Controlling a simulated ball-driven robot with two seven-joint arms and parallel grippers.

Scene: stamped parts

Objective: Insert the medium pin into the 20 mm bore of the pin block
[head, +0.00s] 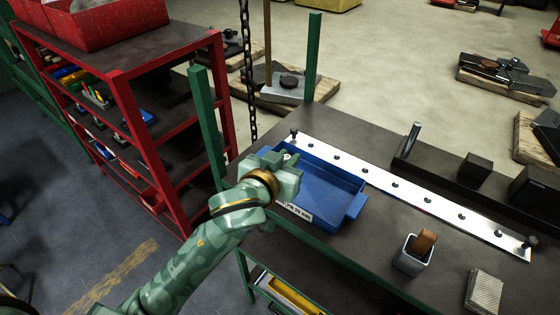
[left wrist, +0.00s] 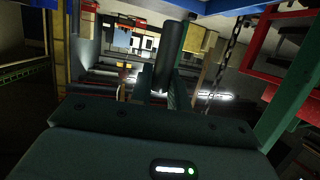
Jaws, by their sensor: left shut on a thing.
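My left gripper (head: 286,162) is over the near-left end of the blue tray (head: 352,188). In the left wrist view the gripper (left wrist: 168,88) is shut on a dark cylindrical pin (left wrist: 171,52), which sticks out past the fingertips. In the head view the held pin is mostly hidden by the gripper. A dark block (head: 475,168) stands at the right of the bench; I cannot tell whether it is the pin block, and no bore shows. A grey cylinder (head: 413,138) stands near the bench's back edge. My right gripper is not in view.
A white strip (head: 400,187) with several studs crosses the bench behind the tray. A grey cup (head: 411,258) with a brown-handled item and a ribbed block (head: 485,290) stand in front. A green post (head: 313,58) and a hanging chain (head: 249,80) rise near the left end.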

